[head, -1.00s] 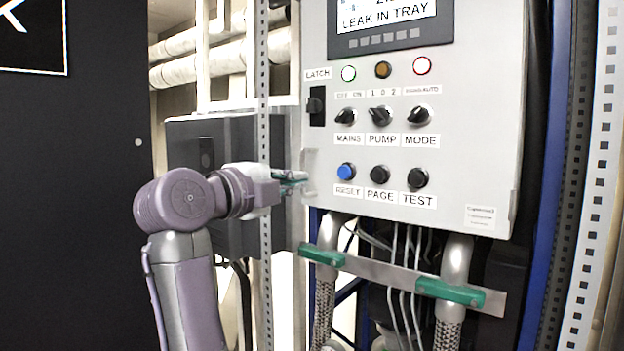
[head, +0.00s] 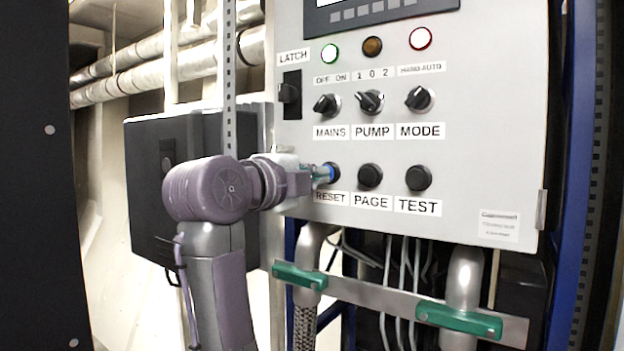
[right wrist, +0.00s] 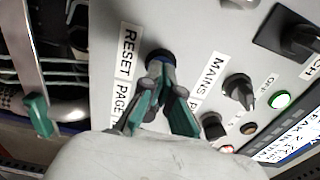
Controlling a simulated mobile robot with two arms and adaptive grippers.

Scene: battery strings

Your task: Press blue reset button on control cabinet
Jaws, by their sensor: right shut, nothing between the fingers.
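The light grey control cabinet (head: 480,120) fills the middle of the head view. The blue reset button (head: 334,173) is in its lower row, above the RESET label (head: 329,197), and is mostly hidden behind my fingertips. My right gripper (head: 322,174) is shut and empty, with its green-tipped fingers right at the button's face. In the right wrist view the fingertips (right wrist: 160,72) meet at the dark-ringed button (right wrist: 158,53). I cannot tell whether the button is pushed in. My left gripper is not in view.
Black PAGE (head: 370,176) and TEST (head: 418,178) buttons sit to the right of RESET. MAINS (head: 327,104), PUMP and MODE knobs are above. A bar with green clamps (head: 458,320) and pipes runs below the cabinet. A dark box (head: 150,190) stands behind my arm.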

